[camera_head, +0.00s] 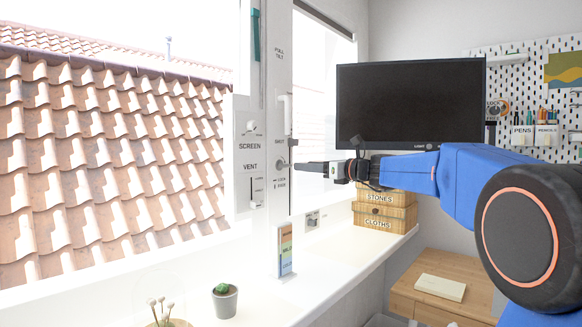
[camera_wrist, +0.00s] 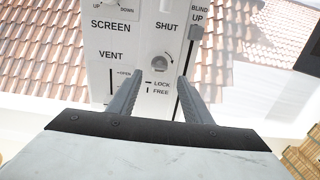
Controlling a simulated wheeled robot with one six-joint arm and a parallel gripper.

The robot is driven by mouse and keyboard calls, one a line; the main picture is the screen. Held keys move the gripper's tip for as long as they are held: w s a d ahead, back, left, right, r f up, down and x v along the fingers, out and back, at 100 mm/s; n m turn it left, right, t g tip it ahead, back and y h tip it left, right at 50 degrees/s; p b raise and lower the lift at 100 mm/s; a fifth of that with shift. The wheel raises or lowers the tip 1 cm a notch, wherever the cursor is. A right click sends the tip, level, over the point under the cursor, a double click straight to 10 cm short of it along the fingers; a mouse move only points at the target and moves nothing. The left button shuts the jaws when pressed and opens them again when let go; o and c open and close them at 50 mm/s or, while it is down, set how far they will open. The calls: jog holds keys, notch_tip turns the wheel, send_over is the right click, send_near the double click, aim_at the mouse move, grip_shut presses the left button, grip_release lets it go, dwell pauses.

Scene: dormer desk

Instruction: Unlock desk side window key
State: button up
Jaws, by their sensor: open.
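The window key lock is a small round grey piece (camera_wrist: 159,64) on the white window post. "SHUT" is printed above it and "LOCK" and "FREE" below it, with a curved arrow at its right. It also shows in the head view (camera_head: 282,163). My gripper (camera_head: 299,166) points left at the lock, with its tips close to the post. In the wrist view my gripper (camera_wrist: 159,80) is open, its two fingers on either side of the lock and nothing between them. I cannot tell whether a fingertip touches the post.
A "SCREEN" knob (camera_head: 251,126) and "VENT" slider (camera_head: 257,190) sit left of the lock. A white handle (camera_head: 286,113) is above it. On the sill stand a striped card (camera_head: 285,248), a potted cactus (camera_head: 224,299) and labelled boxes (camera_head: 384,216). A monitor (camera_head: 411,103) is behind my arm.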

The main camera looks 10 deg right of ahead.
aim_at(285, 166)
jog(key=x, duration=0.8)
jog(key=shift+s, duration=0.1)
jog(key=shift+c, duration=0.3)
jog(key=c, duration=1)
